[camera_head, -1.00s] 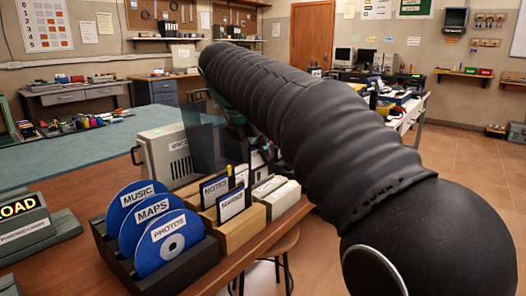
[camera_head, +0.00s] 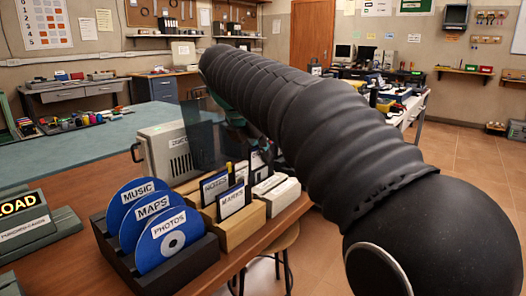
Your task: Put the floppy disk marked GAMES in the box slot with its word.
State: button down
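A wooden box (camera_head: 238,229) on the brown table holds upright black disks with white labels. One label reads NOTES (camera_head: 214,188); the label on the disk in front (camera_head: 231,201) is too small to read surely. No disk with the word GAMES can be made out. My thick black arm crosses the view from the lower right to the upper middle. My gripper (camera_head: 259,153) is mostly hidden behind the arm, above and behind the box. Dark parts and a pale patch show there, but whether it holds a disk cannot be told.
A dark rack (camera_head: 178,273) left of the box holds blue discs marked MUSIC, MAPS and PHOTOS. White cards (camera_head: 279,195) stand to its right. A beige case (camera_head: 165,150) is behind it. A dark green block marked LOAD (camera_head: 38,228) lies at the left.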

aim_at(268, 176)
jog(key=shift+f+b, duration=0.65)
jog(key=shift+f, duration=1.1)
jog(key=c, duration=1.2)
grip_release()
jog(key=shift+c, duration=0.2)
jog(key=shift+r, duration=0.15)
jog(key=shift+r+p, duration=0.95)
jog(key=shift+r, duration=2.95)
